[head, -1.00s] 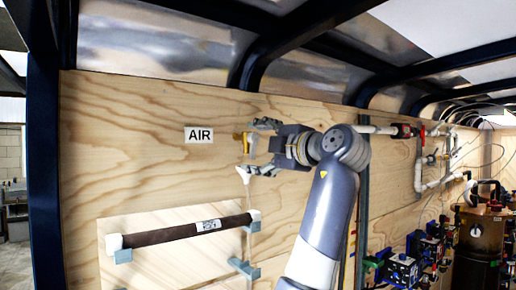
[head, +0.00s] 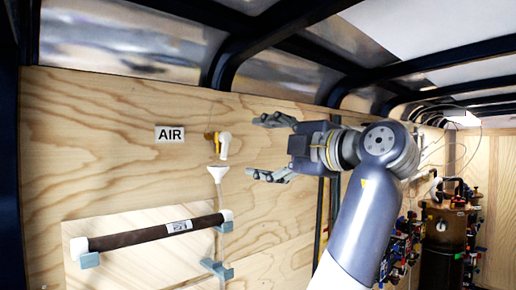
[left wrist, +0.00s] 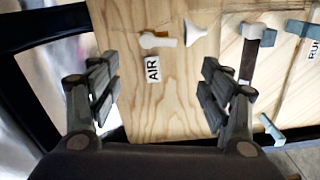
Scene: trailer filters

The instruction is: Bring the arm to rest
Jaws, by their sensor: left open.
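My left gripper (head: 262,148) is open and empty in the head view, its fingers pointing left toward the plywood wall. It is to the right of a small valve (head: 221,143) with a brass body and white spout, clear of it in the picture. A white funnel (head: 218,172) on a pale tube is just below the valve. The left wrist view shows both open fingers (left wrist: 158,92) with nothing between them, and the valve (left wrist: 157,40) and funnel (left wrist: 194,33) beyond. My right gripper is not in view.
An AIR label (head: 170,134) is left of the valve. A dark filter tube (head: 155,233) with white end caps rests on blue brackets (head: 90,260) below. A dark overhead frame (head: 225,65) runs above. Dark tanks and equipment (head: 445,235) stand at the right.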

